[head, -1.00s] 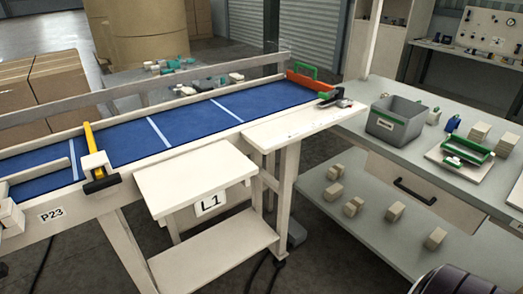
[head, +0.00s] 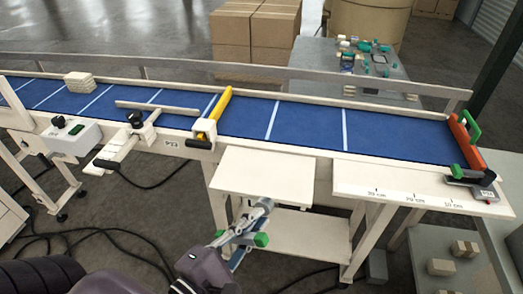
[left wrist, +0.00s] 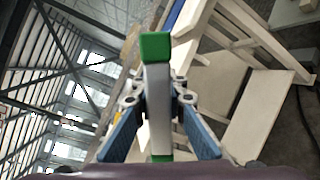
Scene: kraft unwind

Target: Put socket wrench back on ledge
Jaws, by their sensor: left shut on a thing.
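My left gripper (head: 245,236) is low in the middle of the head view, in front of the conveyor. It is shut on a grey bar with green ends, which I take for the socket wrench (head: 261,240). In the left wrist view the wrench (left wrist: 158,105) stands lengthwise between the blue fingers of the gripper (left wrist: 160,112). A bare white ledge (head: 265,175) juts from the conveyor's near side; the held wrench appears just below its front edge in the head view. My right gripper is not in view.
The blue conveyor (head: 310,127) runs behind the ledge, with a yellow-handled stop (head: 223,103) across it. A white shelf marked in centimetres (head: 420,190) lies to the right. A lower shelf (head: 295,222) sits under the ledge. Cables lie on the floor at left.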

